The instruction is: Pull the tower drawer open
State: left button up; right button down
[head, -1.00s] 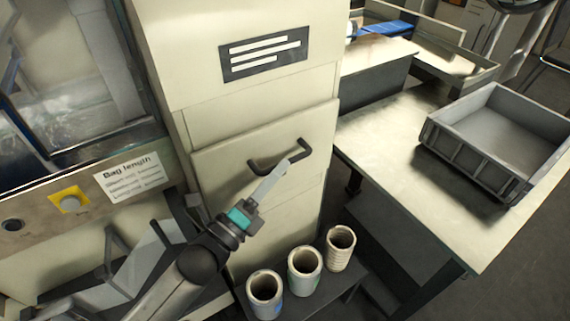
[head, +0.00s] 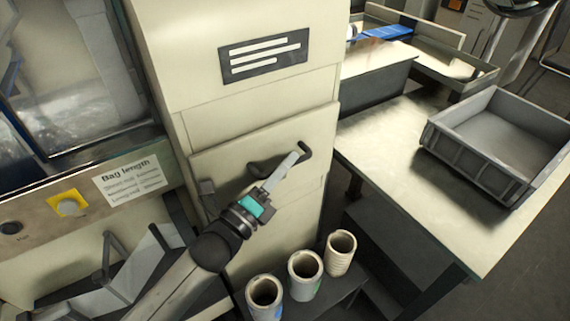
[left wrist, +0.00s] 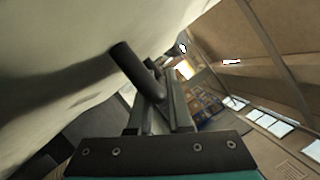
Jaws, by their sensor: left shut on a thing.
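The tower (head: 225,90) is a tall cream cabinet with a dark label plate. Its drawer front (head: 230,165) is in the middle of the head view and looks closed, or nearly so. A dark bar handle (head: 263,168) runs across the front. My left gripper (head: 297,157) reaches up from below left and is shut on the right part of this handle. In the left wrist view the dark handle (left wrist: 137,68) runs down between the two fingers, beside the pale drawer front. The fingers hide part of the handle. My right gripper is not in view.
Several paper-core rolls (head: 304,275) stand on a low dark shelf below the drawer. A table (head: 400,170) with a grey bin (head: 470,165) is on the right. A machine panel with a "Bag length" label (head: 130,181) and yellow-backed knob is on the left.

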pick_arm(q)
grip_shut()
dwell(0.8)
jog(key=shift+s, duration=0.1)
